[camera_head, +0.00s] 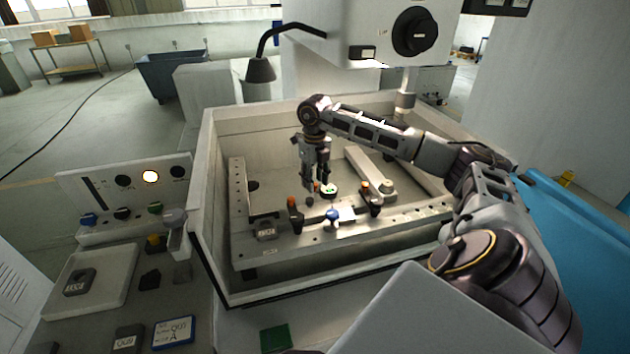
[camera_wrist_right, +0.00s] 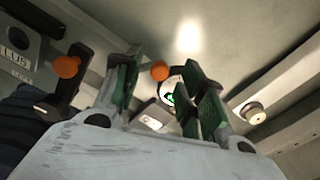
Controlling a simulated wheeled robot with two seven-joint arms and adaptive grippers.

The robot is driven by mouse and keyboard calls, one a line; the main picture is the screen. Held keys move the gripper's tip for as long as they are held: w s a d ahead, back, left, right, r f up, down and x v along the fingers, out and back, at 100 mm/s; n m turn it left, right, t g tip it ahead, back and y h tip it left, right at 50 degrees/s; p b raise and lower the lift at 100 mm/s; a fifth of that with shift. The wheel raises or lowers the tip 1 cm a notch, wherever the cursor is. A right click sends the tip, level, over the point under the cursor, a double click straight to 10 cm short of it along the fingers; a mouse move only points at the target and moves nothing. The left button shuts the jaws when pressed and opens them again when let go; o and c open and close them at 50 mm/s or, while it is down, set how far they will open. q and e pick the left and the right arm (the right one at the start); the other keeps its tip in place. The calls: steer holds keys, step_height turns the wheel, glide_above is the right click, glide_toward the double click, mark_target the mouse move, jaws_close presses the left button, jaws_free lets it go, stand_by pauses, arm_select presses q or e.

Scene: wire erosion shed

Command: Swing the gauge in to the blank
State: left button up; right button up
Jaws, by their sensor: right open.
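A small round dial (camera_head: 329,191) with a pale face and green mark, seemingly the gauge, sits over the fixture rail in the machine tank. It also shows in the right wrist view (camera_wrist_right: 172,96), partly hidden between the green-padded fingers. My right gripper (camera_head: 318,184) points down into the tank with its fingers apart beside the dial; I cannot tell if they touch it. My left gripper is not in view.
The tank wall (camera_head: 208,240) surrounds the fixture. A tray (camera_head: 112,268) with a labelled block lies left. The machine head (camera_head: 375,25) overhangs behind.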

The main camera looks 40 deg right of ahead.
mark_target(315, 184)
steer(key=shift+r, duration=3.35)
